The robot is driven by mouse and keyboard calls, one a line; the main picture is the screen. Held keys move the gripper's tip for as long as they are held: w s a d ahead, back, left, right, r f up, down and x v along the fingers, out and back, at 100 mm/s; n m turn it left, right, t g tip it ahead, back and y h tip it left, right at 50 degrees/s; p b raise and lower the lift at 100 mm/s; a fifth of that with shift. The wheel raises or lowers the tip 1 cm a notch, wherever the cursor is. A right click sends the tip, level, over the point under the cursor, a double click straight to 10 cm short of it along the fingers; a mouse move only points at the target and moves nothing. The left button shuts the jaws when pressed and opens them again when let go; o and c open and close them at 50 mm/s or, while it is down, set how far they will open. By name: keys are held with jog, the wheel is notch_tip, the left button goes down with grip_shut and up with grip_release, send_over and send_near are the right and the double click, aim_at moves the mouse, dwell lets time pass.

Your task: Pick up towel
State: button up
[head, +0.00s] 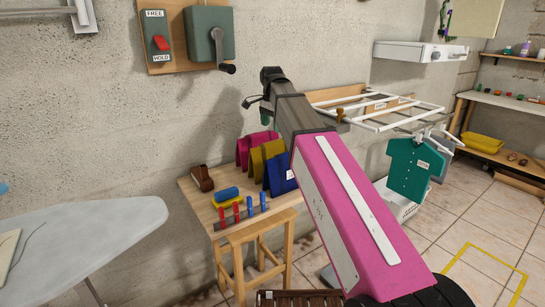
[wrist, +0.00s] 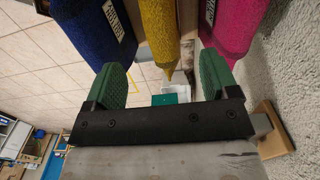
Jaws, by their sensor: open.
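Three folded towels stand in a row on the small wooden table (head: 220,222): a pink towel (head: 245,152), a yellow towel (head: 260,163) and a blue towel (head: 275,177), partly hidden by my arm. In the wrist view, the blue towel (wrist: 95,30) is left, the yellow towel (wrist: 160,30) is in the middle and the pink towel (wrist: 232,27) is right. My gripper (wrist: 162,68) is open and empty, its green fingers apart. The yellow towel's lower tip appears between them in that view; contact cannot be told. In the head view, my gripper (head: 256,108) is above the towels.
A brown brush (head: 202,178), a blue-and-yellow sponge (head: 227,195) and several red and blue pegs (head: 249,206) share the table. A wooden stool (head: 256,237) stands in front. An ironing board (head: 85,235) is at left, a white drying rack (head: 380,108) at right.

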aim_at(272, 141)
jog(key=shift+w+d+f, duration=0.1)
jog(key=shift+f, duration=5.1)
jog(key=c, duration=1.2)
